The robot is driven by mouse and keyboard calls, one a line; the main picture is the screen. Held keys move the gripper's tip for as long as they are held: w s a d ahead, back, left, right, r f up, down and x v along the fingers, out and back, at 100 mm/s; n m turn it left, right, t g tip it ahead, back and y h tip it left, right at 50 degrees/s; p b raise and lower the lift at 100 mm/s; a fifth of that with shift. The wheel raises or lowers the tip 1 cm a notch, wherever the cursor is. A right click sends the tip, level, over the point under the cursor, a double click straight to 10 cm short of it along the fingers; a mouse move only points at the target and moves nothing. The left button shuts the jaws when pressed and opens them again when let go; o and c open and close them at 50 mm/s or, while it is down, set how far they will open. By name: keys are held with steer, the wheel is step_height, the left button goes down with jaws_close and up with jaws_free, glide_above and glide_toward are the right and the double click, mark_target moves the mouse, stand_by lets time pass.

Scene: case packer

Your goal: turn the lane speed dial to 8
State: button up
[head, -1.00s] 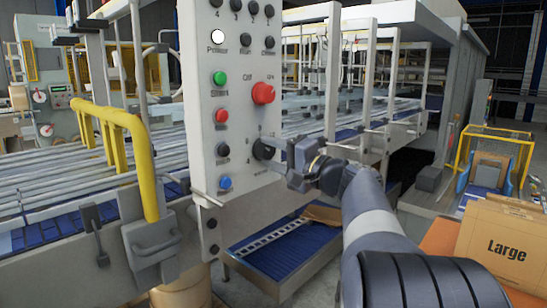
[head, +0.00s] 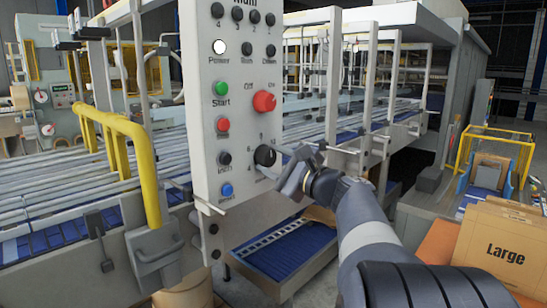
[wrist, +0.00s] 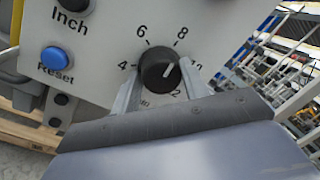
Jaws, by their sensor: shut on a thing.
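The lane speed dial is a round black knob (head: 265,155) low on the right side of the grey control panel (head: 236,62). In the wrist view the dial (wrist: 160,68) has printed numbers around it, with 4 at the left, 6 at upper left and 8 at upper right. My gripper (head: 279,169) reaches the dial from the right. In the wrist view its fingers stand on the left and right sides of the knob, shut on it. The lower numbers are partly hidden.
A red selector knob (head: 264,101) sits above the dial. Green Start (head: 221,88), red (head: 223,124), black Inch (head: 224,158) and blue Reset (head: 227,190) buttons line the panel's left. A yellow rail (head: 147,170) stands left; a Large carton (head: 497,243) is at right.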

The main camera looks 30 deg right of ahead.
steer(key=shift+m, duration=0.7)
steer(key=o, duration=1)
steer(key=b+v, duration=0.1)
steer(key=v, duration=0.9)
steer(key=shift+s+b, duration=0.3)
steer(key=shift+s, duration=0.1)
steer(key=shift+w, duration=0.15)
steer(key=p+x, duration=0.2)
steer(key=x, duration=0.8)
steer(key=shift+w, duration=0.3)
